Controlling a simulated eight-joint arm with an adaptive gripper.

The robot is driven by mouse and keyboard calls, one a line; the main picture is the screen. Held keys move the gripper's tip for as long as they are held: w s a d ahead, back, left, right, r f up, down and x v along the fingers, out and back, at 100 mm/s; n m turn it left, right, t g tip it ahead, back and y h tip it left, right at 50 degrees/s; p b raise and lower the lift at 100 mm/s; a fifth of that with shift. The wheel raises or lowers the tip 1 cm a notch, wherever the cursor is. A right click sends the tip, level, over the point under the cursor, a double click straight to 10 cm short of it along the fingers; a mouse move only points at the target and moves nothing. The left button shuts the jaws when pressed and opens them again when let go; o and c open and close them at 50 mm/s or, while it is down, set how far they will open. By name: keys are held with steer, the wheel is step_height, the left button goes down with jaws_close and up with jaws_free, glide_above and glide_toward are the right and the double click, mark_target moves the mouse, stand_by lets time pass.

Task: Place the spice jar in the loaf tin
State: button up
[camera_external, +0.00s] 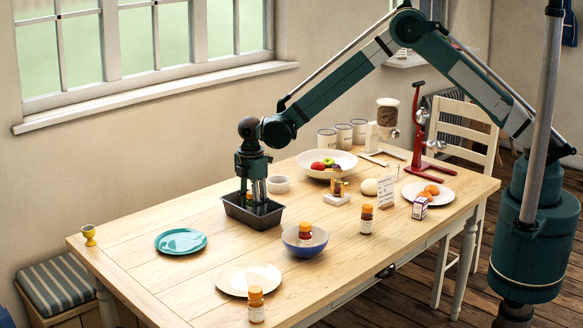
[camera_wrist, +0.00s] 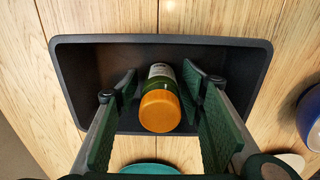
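The dark loaf tin (camera_external: 252,219) stands on the wooden table below my gripper (camera_external: 259,203); it fills much of the wrist view (camera_wrist: 85,70). A spice jar (camera_wrist: 160,112) with an orange lid and green-brown contents is inside the tin's outline, between my two fingers, its lid towards the camera. Narrow gaps show between the jar and both finger pads, so my gripper (camera_wrist: 160,84) looks open around it. I cannot tell whether the jar's base touches the tin floor.
Similar orange-lidded jars stand in the blue bowl (camera_external: 290,244), beside it (camera_external: 366,219), and at the front edge (camera_external: 256,305). A teal plate (camera_external: 181,241), cream plate (camera_external: 240,280), fruit bowl (camera_external: 345,165) and small white dish (camera_external: 277,185) are nearby. The left table end is mostly clear.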

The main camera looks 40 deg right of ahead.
step_height(320, 180, up, 12)
steer(key=shift+r+p, duration=0.1)
steer(key=shift+p, duration=0.25)
stand_by(0.9)
